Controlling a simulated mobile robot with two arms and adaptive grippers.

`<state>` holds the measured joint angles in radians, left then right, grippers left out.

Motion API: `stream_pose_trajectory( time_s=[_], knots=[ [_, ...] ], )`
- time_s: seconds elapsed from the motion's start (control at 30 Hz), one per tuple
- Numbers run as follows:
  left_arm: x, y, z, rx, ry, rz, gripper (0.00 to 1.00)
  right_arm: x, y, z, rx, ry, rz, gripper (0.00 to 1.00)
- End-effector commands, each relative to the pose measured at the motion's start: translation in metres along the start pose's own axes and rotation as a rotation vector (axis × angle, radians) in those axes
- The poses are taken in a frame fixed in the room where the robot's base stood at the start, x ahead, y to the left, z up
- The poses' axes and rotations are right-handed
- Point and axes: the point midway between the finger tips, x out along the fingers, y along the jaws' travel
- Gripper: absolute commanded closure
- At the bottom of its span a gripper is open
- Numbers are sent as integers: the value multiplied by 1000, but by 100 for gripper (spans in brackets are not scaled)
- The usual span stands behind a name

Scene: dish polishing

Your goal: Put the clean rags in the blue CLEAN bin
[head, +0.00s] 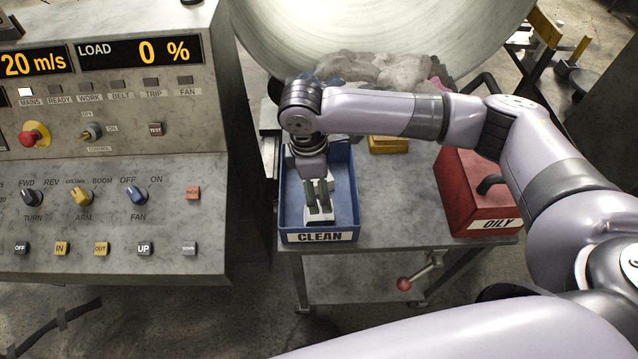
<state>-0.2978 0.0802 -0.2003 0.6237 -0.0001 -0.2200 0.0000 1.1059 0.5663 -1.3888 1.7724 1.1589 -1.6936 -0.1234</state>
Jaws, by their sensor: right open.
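The blue CLEAN bin (345,190) stands on the grey metal table, its label facing me. My right gripper (320,208) reaches down over the bin from above, with its fingers open inside the outline of the bin. A small pale patch (318,220) shows under the fingertips; I cannot tell whether it is a rag. A heap of crumpled greyish rags (395,70) lies behind my right arm, partly hidden by it. My left gripper is not in view.
A red OILY bin (470,195) with a black handle stands to the right on the table (395,215). A yellow block (388,145) sits behind. A large polished dish (400,25) fills the back. A control console (110,150) stands on the left.

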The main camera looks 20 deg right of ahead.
Motion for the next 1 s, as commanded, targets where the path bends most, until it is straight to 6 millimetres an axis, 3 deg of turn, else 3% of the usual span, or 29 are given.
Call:
stream_pose_trajectory(
  time_s=[0.37,0.8,1.0],
  knots=[
    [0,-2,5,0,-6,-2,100,-9,0,-1,-1,1,1,27],
    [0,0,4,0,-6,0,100,-95,1,0,-1,2,2,27],
    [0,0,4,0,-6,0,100,-116,0,0,0,1,0,27]
  ],
)
